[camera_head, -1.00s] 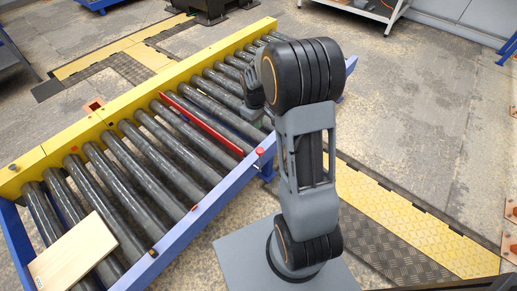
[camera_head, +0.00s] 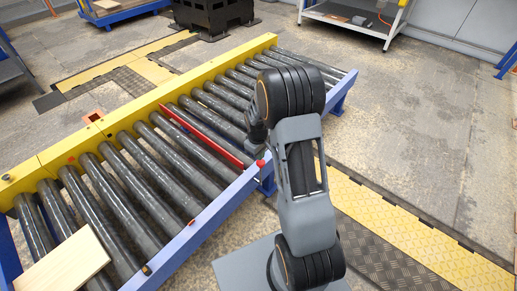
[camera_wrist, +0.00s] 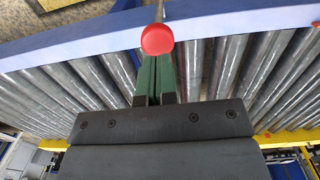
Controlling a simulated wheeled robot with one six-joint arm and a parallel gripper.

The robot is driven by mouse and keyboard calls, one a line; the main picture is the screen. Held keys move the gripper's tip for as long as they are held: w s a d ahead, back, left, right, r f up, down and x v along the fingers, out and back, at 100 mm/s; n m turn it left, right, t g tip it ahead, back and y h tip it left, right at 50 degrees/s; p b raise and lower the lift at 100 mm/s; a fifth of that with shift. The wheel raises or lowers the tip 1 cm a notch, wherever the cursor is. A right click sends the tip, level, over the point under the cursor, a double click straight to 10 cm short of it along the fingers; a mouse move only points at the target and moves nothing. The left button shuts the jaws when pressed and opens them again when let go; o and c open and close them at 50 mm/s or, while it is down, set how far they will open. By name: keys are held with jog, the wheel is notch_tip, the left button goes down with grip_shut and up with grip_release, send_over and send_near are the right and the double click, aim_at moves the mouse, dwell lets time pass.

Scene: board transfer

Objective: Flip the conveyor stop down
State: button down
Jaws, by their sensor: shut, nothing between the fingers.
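The conveyor stop shows as a long red bar (camera_head: 208,133) running across the rollers, from the yellow rail to the blue rail. Its red knob (camera_head: 260,163) sits at the blue rail end and fills the top middle of the wrist view as a round red ball (camera_wrist: 157,39). My gripper (camera_wrist: 151,60) is shut and empty, its green fingers side by side with their tips close to the knob. Whether they touch it I cannot tell. In the head view my gripper is mostly hidden behind my arm.
A pale wooden board (camera_head: 66,262) lies on the rollers at the lower left. The blue rail (camera_head: 200,229) borders the near side and the yellow rail (camera_head: 135,110) the far side. The rollers between the board and the red bar are bare.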

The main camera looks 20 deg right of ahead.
aim_at(259, 162)
jog(key=shift+f+b, duration=0.3)
jog(key=shift+f, duration=0.9)
notch_tip(259, 162, down, 5)
jog(key=shift+f+b, duration=0.1)
jog(key=shift+b, duration=1.05)
jog(key=shift+s, duration=0.1)
notch_tip(259, 162, up, 15)
jog(key=p, duration=0.6)
jog(key=shift+w+a+f+p, duration=0.2)
jog(key=shift+w+p, duration=0.05)
jog(key=shift+p, duration=0.05)
